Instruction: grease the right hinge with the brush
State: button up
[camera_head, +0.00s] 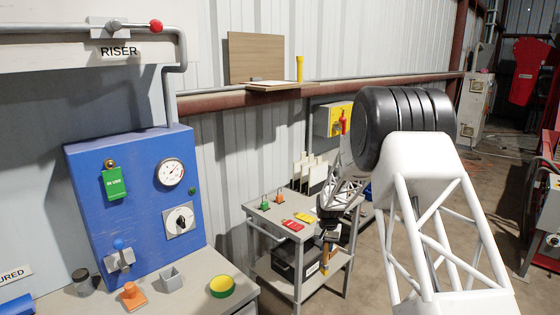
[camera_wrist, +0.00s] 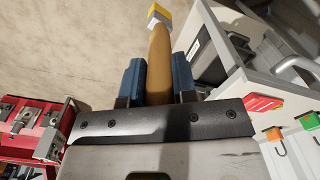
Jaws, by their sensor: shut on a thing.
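My gripper (camera_wrist: 158,78) is shut on the brown handle of the brush (camera_wrist: 160,50), with one blue finger on each side of it. The brush's far end shows a grey-white band and a yellow tip. In the head view my gripper (camera_head: 330,222) hangs beside the grey trolley, and the brush (camera_head: 325,256) points down from it. A red metal piece (camera_wrist: 20,152) with grey metal fittings (camera_wrist: 50,142) lies at the left edge of the wrist view, apart from the brush. I cannot tell whether these fittings include the right hinge.
The grey trolley (camera_head: 258,222) carries red and yellow tags and padlocks on top and a black box (camera_head: 283,260) below. A blue panel (camera_head: 135,225) stands over a bench at left. Open floor (camera_wrist: 70,45) shows in the wrist view.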

jog(key=shift+a, duration=0.1)
